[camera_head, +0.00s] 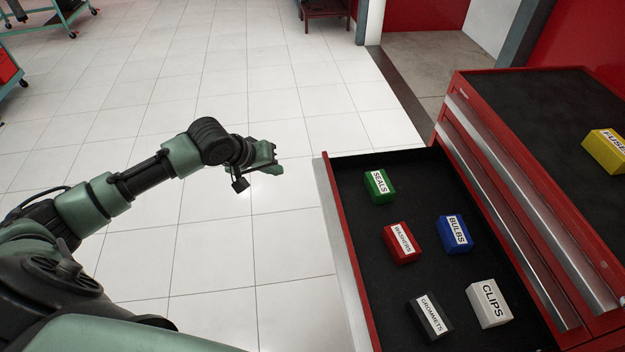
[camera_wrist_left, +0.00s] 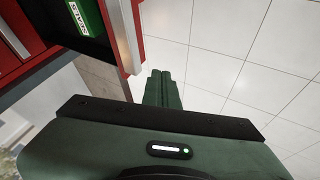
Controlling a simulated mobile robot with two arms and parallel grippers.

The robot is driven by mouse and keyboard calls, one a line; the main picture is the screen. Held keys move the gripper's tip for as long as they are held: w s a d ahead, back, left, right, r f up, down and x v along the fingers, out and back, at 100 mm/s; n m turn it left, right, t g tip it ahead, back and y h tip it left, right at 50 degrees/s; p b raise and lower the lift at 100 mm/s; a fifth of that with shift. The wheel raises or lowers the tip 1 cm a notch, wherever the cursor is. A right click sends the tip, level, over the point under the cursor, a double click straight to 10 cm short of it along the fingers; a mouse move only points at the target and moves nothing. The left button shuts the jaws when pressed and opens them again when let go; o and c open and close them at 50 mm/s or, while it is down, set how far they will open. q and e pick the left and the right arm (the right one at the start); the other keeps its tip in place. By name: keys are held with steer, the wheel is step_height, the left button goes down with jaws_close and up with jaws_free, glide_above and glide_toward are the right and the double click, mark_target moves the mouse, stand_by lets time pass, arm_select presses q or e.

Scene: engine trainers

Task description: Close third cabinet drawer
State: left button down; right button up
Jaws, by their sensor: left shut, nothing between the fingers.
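The red cabinet (camera_head: 462,120) stands at the right of the head view. Its open drawer (camera_head: 338,215) sticks out to the left, with a red rim, a silvery front edge and a black liner. Inside lie a green SEALS box (camera_head: 379,186), a red WASHERS box (camera_head: 402,243), a blue BULBS box (camera_head: 455,234), a white CLIPS box (camera_head: 489,303) and a black GROMMETS box (camera_head: 430,317). My left gripper (camera_head: 277,160) is shut and empty, left of the drawer's far front corner and apart from it. In the left wrist view, the shut fingers (camera_wrist_left: 165,88) are beside the drawer front (camera_wrist_left: 122,35). My right gripper is not in view.
A yellow FUSES box (camera_head: 605,150) sits on the black cabinet top. Shut drawers with silvery handles (camera_head: 530,205) show on the cabinet face. White tiled floor (camera_head: 250,90) left of the drawer is clear. Carts (camera_head: 325,10) stand far back.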

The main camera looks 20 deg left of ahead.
arm_select(q)
steer(key=w+d+f, duration=0.5)
steer(key=w+f, duration=0.2)
steer(key=shift+w+f, duration=0.3)
steer(key=shift+w, duration=0.05)
steer(key=shift+d, duration=0.1)
